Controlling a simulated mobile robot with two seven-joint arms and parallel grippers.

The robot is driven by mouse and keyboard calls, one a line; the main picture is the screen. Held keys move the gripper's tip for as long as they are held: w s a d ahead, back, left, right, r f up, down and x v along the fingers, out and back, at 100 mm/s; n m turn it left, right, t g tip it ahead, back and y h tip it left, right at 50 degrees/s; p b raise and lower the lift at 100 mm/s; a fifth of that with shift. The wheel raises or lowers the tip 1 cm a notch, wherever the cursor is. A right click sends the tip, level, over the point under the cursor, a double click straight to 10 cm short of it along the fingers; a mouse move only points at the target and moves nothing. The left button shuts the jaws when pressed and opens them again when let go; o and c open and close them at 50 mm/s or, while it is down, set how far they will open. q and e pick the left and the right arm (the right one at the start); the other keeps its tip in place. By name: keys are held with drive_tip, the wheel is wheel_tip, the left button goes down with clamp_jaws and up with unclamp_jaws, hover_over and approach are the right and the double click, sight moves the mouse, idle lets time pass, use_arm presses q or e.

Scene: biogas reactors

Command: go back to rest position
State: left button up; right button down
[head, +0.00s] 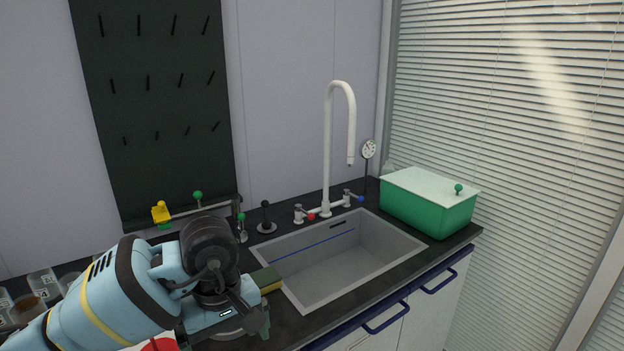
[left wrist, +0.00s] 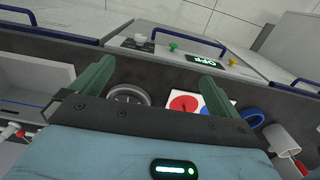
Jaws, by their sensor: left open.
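My left gripper (head: 226,328) is low in the head view, at the end of my light blue arm, over the dark counter (head: 290,325) left of the sink. In the left wrist view its two green fingers (left wrist: 156,84) stand wide apart with nothing between them held. Beyond and below them lie a round grey ring-shaped thing (left wrist: 128,94) and a white card with red and blue discs (left wrist: 188,104). My arm hides part of the counter in the head view. My right gripper is in neither view.
A grey sink (head: 340,262) with a tall white tap (head: 328,140) is right of the gripper. A sponge (head: 268,279) lies close beside it. A green box (head: 425,208) stands at the right. Labelled jars (head: 45,283) stand at the far left.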

use_arm(q)
drive_tip(key=s+d+f+n+g+h, duration=0.2)
drive_tip(key=s+d+f+g+h, duration=0.25)
drive_tip(key=d, duration=0.45)
drive_tip(key=s+d+r+n+t+h, duration=0.1)
drive_tip(key=s+d+r+n+h, duration=0.6)
drive_tip(key=n+h, duration=0.7)
drive_tip(key=w+a+f+n+t+y+p, duration=0.15)
drive_tip(key=a+f+n+t+y, duration=0.35)
drive_tip(key=n+t, duration=0.8)
drive_tip(key=w+a+f+n+t+y, duration=0.25)
drive_tip(key=a+f+n+t, duration=0.45)
drive_tip(key=n, duration=1.2)
drive_tip(key=s+a+f+n+g+y, duration=0.4)
drive_tip(key=s+f+n, duration=0.3)
drive_tip(key=s+f, duration=0.3)
drive_tip(key=s+a+f+n+g+y, duration=0.3)
drive_tip(key=s+a+f+n+y, duration=0.2)
drive_tip(key=s+f, duration=0.5)
drive_tip(key=a+f+n, duration=0.2)
drive_tip(key=n, duration=0.1)
drive_tip(key=shift+s+g, duration=0.25)
drive_tip(key=shift+g, duration=0.1)
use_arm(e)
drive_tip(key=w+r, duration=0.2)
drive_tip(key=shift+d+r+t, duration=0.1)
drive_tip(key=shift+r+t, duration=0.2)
